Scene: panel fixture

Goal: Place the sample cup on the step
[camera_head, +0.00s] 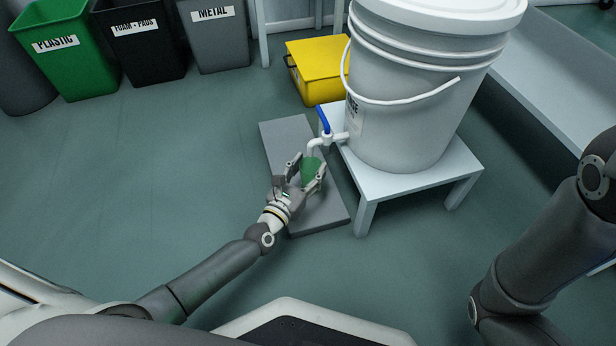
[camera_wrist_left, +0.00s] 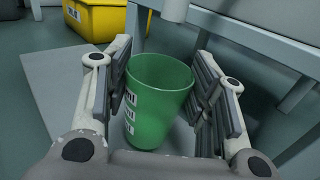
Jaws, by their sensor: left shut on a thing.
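The green sample cup (camera_head: 311,170) is between the fingers of my left gripper (camera_head: 307,174), which is shut on it. In the left wrist view the cup (camera_wrist_left: 158,100) is upright, its open top shows it empty, and a white label is on its side. The grey step (camera_head: 322,212) lies on the floor under the gripper. In the left wrist view the step (camera_wrist_left: 62,80) shows beside and behind the cup. I cannot tell whether the cup's base touches the step. The right gripper is out of view; only my right arm shows.
A white bucket (camera_head: 415,100) stands on a small white table (camera_head: 405,187) right of the step. Its spout with a blue-handled tap (camera_head: 326,128) is close above the cup. A yellow bin (camera_head: 318,62) is behind. Labelled bins stand at the back left. The left floor is clear.

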